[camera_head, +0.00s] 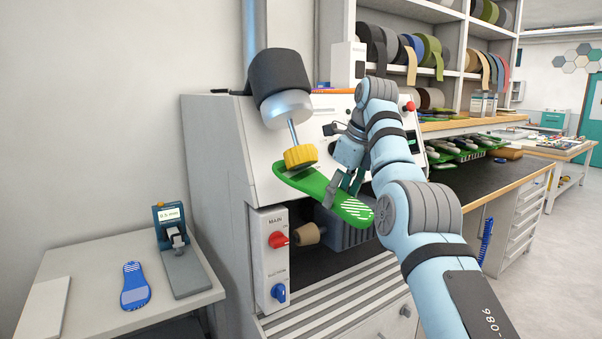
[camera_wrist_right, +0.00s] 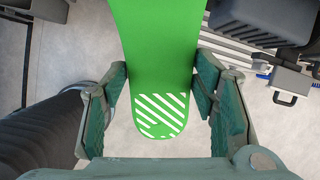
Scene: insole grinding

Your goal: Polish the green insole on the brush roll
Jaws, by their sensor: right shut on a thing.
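The green insole (camera_head: 350,209) is held tilted in front of the grinding machine, with its white-striped end low and to the right. Its far left end is at the yellow brush roll (camera_head: 300,156), just under it; whether they touch I cannot tell. In the right wrist view the insole (camera_wrist_right: 156,50) lies between the two fingers of my right gripper (camera_wrist_right: 160,92), striped end towards the palm. My left gripper is not in view.
A side table (camera_head: 60,290) at left holds a blue insole (camera_head: 134,286) and a gauge (camera_head: 172,232). The machine's front panel has a red knob (camera_head: 278,239) and a blue knob (camera_head: 279,292). A dark-topped workbench (camera_head: 490,180) stands at right.

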